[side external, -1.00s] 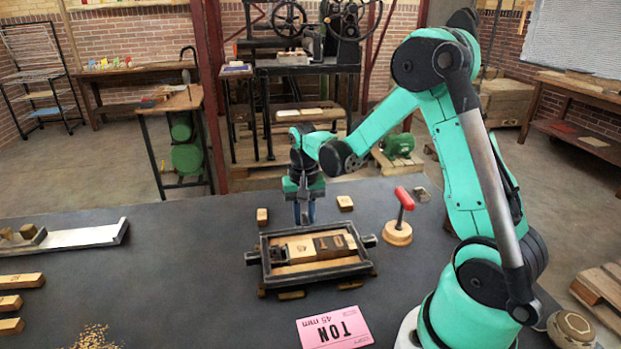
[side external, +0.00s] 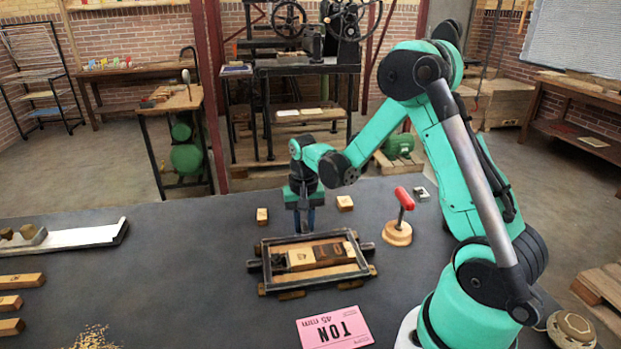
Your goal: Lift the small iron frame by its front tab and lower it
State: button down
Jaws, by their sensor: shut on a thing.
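The small iron frame (side external: 259,265) is a dark rectangle with a short stub at its left and right ends. It lies low and about level around wooden type blocks (side external: 315,254) in the middle of the dark table. My gripper (side external: 304,229) points down at the frame's far side and is shut on its tab. The fingertips and the tab are mostly hidden behind the far rail. Small wooden strips (side external: 291,295) show under the near side. I cannot tell whether the frame bears fully on what is beneath it.
Two small wooden blocks stand behind the frame, one left (side external: 262,217) and one right (side external: 345,203) of my gripper. A red-handled tool on a round wooden base (side external: 397,233) stands to the right. A pink card (side external: 334,328) lies in front.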

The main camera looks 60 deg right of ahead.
dwell(0.3)
jog(key=c, duration=0.6)
grip_release()
jog(key=shift+c, duration=0.2)
jog(key=shift+r, duration=3.5)
jog(key=s+a+r+n+t, duration=0.3)
jog(key=a+n, duration=0.1)
jog(key=a, duration=0.2)
jog(key=s+a+r+n+t, duration=0.3)
jog(key=a+n+t, duration=0.1)
jog(key=a+n, duration=0.1)
jog(key=shift+a+r, duration=0.2)
jog(key=shift+a, duration=0.7)
